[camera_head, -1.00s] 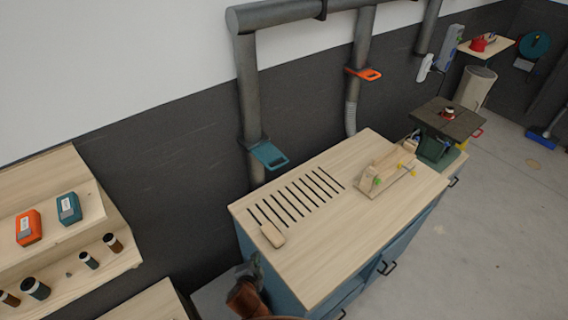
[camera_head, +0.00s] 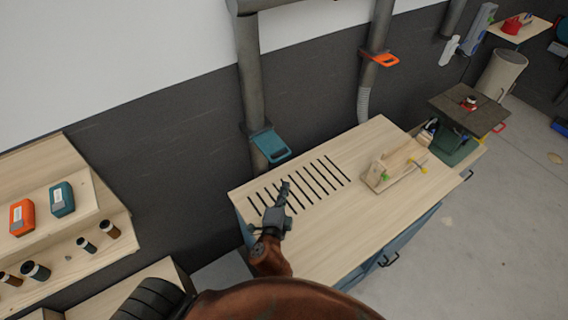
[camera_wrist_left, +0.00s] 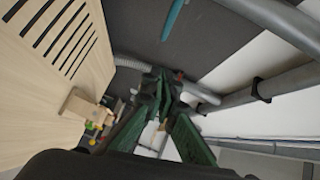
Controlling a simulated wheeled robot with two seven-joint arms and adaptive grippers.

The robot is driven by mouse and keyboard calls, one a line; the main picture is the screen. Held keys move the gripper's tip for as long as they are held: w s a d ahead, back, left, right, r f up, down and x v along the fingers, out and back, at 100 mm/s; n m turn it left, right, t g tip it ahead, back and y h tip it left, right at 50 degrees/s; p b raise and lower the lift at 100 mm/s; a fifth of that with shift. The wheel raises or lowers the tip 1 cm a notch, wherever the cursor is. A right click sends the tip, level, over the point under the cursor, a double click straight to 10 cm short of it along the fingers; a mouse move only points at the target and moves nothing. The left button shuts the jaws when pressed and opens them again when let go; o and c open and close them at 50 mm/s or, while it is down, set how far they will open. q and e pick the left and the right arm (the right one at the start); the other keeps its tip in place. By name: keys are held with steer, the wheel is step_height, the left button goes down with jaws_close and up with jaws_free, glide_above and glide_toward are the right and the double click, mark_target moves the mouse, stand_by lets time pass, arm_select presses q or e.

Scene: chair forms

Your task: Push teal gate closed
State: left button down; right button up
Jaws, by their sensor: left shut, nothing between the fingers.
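The teal gate (camera_head: 268,145) is a flat plate with a slotted handle, sticking out of the vertical grey pipe (camera_head: 250,90) toward the bench. My left gripper (camera_head: 285,186) is shut and empty above the slotted bench top, below and slightly right of the gate in the head view, apart from it. In the left wrist view the gripper's dark fingers (camera_wrist_left: 158,92) point away from the camera, and a teal strip, seemingly the gate (camera_wrist_left: 173,18), shows at the top edge. My right gripper is not in view.
The wooden workbench (camera_head: 325,235) lies under my left arm. A wooden jig (camera_head: 395,165) stands on its right side. An orange gate (camera_head: 385,59) sits on another pipe farther right. A shelf (camera_head: 95,225) with orange and teal boxes is at left.

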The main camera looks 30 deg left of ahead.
mark_target(271, 151)
arm_select(q)
steer(key=p+x, duration=0.1)
steer(key=x, duration=0.3)
steer(key=a+p+x, duration=0.1)
steer(key=x, duration=0.2)
steer(key=a+p+x, duration=0.1)
steer(key=x, duration=0.3)
steer(key=shift+a+f, duration=0.15)
steer(key=shift+a, duration=0.1)
steer(key=shift+w+a+f, duration=0.15)
steer(key=shift+w+a, duration=0.25)
steer(key=shift+a, duration=0.35)
steer(key=w+a, duration=0.1)
steer(key=a, duration=0.1)
steer(key=w+a, duration=0.1)
steer(key=a, duration=0.1)
steer(key=w+a, duration=0.2)
steer(key=shift+a+f, duration=0.1)
steer(key=shift+a, duration=0.25)
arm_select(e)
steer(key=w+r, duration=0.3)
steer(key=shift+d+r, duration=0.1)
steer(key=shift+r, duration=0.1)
